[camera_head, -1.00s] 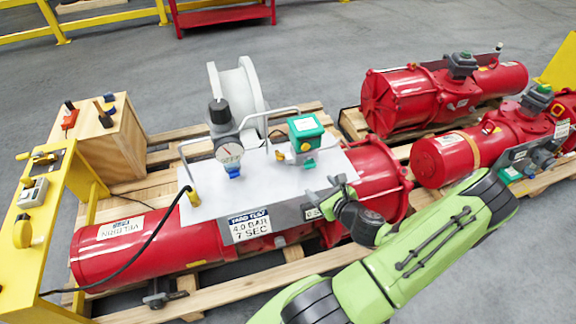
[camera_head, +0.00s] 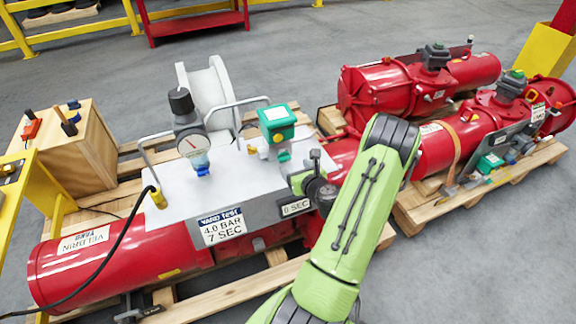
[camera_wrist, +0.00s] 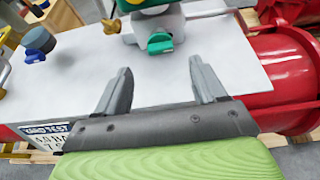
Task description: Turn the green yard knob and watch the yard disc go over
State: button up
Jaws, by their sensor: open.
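The green yard knob (camera_wrist: 160,43) sits low on the front of a small valve unit on the white panel (camera_wrist: 75,80). In the head view the knob (camera_head: 283,155) shows under a green box (camera_head: 277,123) with a pale top. My gripper (camera_wrist: 161,67) is open and empty, its fingers pointing at the knob from the near side, with a gap left. The knob appears between the fingertips in the wrist view, not gripped. In the head view my gripper (camera_head: 308,171) is right of the knob. I cannot make out the yard disc clearly.
A gauge (camera_head: 192,145) with a black knob and a blue knob (camera_head: 201,167) stands left on the panel. A brass lever (camera_wrist: 111,25) is beside the green knob. Grey handles rise from the panel. Red cylinders (camera_head: 420,85) lie on pallets at the right.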

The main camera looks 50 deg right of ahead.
aim_at(286, 159)
jog(key=x, duration=0.7)
jog(key=shift+r, duration=0.1)
jog(key=shift+c, duration=0.4)
jog(key=c, duration=1)
